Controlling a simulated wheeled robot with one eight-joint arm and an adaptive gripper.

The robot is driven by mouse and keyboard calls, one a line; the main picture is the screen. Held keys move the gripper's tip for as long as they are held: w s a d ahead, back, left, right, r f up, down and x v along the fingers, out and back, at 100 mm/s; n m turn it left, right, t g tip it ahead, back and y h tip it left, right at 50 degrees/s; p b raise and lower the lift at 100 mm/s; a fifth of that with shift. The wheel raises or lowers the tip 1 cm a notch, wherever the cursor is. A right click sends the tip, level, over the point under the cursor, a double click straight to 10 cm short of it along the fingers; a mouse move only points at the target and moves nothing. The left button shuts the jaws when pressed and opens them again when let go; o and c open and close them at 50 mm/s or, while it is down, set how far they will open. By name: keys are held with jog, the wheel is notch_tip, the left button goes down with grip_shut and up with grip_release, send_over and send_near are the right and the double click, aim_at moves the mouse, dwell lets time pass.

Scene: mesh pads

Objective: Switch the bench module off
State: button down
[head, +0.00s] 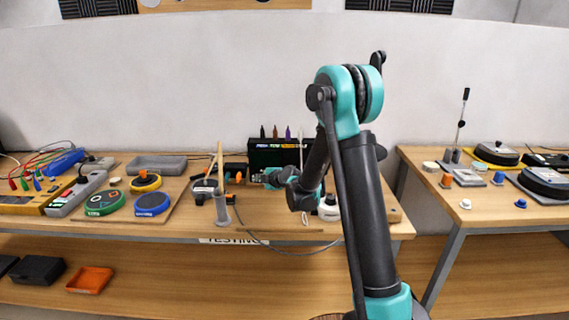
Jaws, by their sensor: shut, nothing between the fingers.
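I cannot tell for sure which thing is the bench module. A black box (275,155) with a coloured label strip and several markers standing at its top is at the back of the left bench. My gripper (258,177) is small in the head view, shut and empty, in front of the lower part of this box. I cannot tell whether it touches the box. My wrist and forearm hide the box's right side. No switch or lit indicator can be made out.
Yellow (146,182), green (105,203) and blue (152,204) round pads lie on the left bench (185,228). A cable hangs over the front edge. A second bench (490,219) is at right.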

jog(key=shift+s+a, duration=0.1)
jog(key=shift+s, duration=2.9)
